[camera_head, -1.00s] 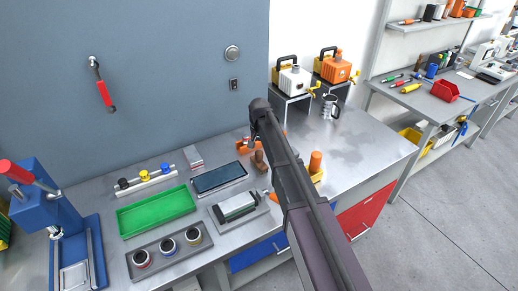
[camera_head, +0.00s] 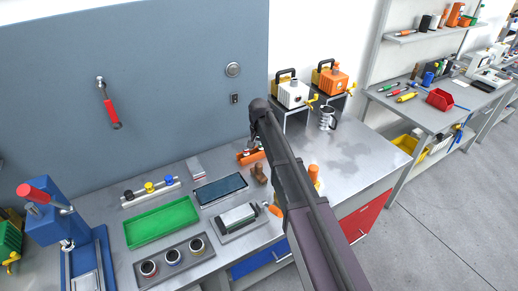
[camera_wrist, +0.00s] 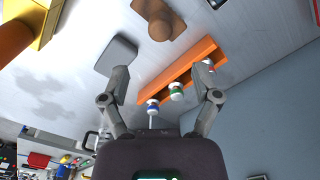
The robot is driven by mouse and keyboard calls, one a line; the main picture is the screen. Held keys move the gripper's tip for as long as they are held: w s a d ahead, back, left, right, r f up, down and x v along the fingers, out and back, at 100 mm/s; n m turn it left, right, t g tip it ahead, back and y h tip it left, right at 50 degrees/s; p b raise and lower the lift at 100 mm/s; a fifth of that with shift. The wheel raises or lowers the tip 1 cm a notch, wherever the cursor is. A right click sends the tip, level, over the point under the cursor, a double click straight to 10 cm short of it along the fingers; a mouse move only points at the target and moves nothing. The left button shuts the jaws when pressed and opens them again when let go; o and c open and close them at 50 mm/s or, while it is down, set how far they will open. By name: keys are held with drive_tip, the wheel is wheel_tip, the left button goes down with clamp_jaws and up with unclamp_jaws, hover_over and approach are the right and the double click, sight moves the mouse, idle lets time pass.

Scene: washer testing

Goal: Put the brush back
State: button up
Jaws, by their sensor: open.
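My gripper (camera_wrist: 163,72) is open, with its two fingers apart and nothing clasped between them in the wrist view. An orange rack (camera_wrist: 180,75) lies across the gap between the fingers, beyond them. It holds several small pieces with white, blue, green and red ends; a thin pale stem hangs below the blue one. I cannot tell whether one of these is the brush. In the head view the orange rack (camera_head: 247,158) is on the bench below the end of my arm, which partly hides it. No brush is clearly recognisable.
A brown wooden knobbed piece (camera_wrist: 158,25) and a grey block (camera_wrist: 115,55) are near the rack. The bench also carries a green tray (camera_head: 161,222), a dark flat tray (camera_head: 220,190), a grey cup tray (camera_head: 173,260) and a metal mug (camera_head: 327,117). The bench's right part is largely clear.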

idle(0.8)
drive_tip(key=s+d+n, duration=0.2)
drive_tip(key=s+d, duration=2.1)
drive_tip(key=s, duration=0.2)
drive_tip(key=shift+s, duration=0.35)
drive_tip(key=c, duration=0.3)
drive_tip(key=shift+s, duration=0.1)
